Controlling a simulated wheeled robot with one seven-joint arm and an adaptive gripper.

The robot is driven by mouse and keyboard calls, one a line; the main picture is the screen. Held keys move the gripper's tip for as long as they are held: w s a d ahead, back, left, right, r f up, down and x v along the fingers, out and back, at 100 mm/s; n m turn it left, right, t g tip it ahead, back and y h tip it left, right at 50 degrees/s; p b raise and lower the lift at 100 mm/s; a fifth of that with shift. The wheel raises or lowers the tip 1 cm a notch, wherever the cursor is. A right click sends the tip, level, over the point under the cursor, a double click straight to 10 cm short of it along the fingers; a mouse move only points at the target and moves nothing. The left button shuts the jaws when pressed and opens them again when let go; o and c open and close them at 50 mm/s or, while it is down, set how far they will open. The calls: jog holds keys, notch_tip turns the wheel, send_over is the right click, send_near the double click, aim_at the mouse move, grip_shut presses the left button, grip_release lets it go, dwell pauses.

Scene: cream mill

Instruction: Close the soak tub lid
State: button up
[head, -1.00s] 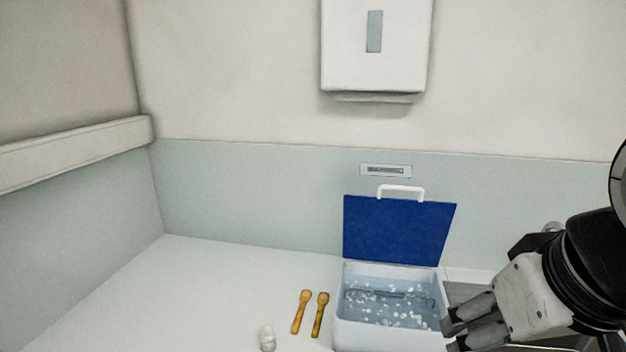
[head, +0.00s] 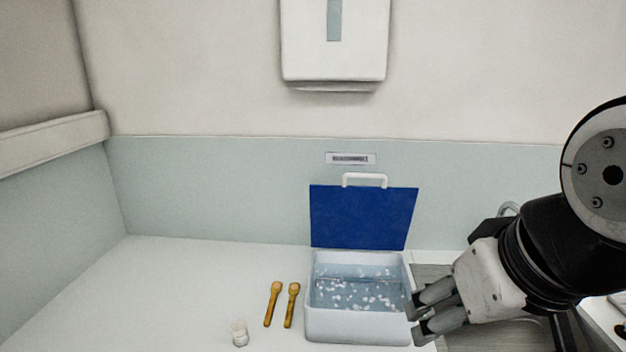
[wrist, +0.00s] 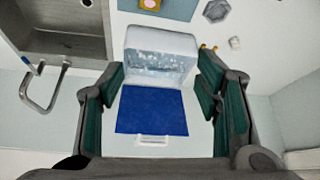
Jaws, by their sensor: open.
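The soak tub (head: 358,325) is a white box on the counter, holding water with small white bits and a thin rod-like item. Its blue lid (head: 363,215) stands open, raised at the back edge, with a white handle (head: 364,180) on top. In the wrist view the tub (wrist: 160,45), the lid (wrist: 151,110) and the handle (wrist: 153,140) show between my fingers, with nothing held. My gripper (head: 418,322) is open at the tub's right front side in the head view. I cannot tell whether a finger touches the tub wall.
A dispenser (head: 335,45) hangs above. The counter's left side is clear.

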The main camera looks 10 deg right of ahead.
jog(key=shift+w+r, duration=0.1)
jog(key=shift+w, duration=0.1)
jog(key=c, duration=0.4)
jog(key=w, duration=0.1)
jog(key=w+r, duration=0.1)
jog(key=w+b, duration=0.1)
jog(key=w, duration=0.1)
jog(key=shift+w+d+r, duration=0.1)
jog(key=shift+d+r, duration=0.05)
jog(key=shift+r, duration=0.25)
grip_shut()
jog(key=w+d+r+m+t+h+b, duration=0.1)
jog(key=w+r+b, duration=0.15)
jog(key=w, duration=0.95)
jog(key=w+d+r+t+b, duration=0.15)
jog(key=w+r, duration=0.25)
jog(key=w, duration=0.8)
jog(key=w+d+r+m+h+b, duration=0.1)
jog(key=w+r+b, duration=0.2)
jog(key=w, duration=0.9)
jog(key=p, duration=0.2)
send_over(373, 187)
jog(key=shift+w+f, duration=0.15)
jog(key=shift+f, duration=2.1)
jog(key=shift+w+f, duration=0.1)
jog(key=shift+f, duration=2.15)
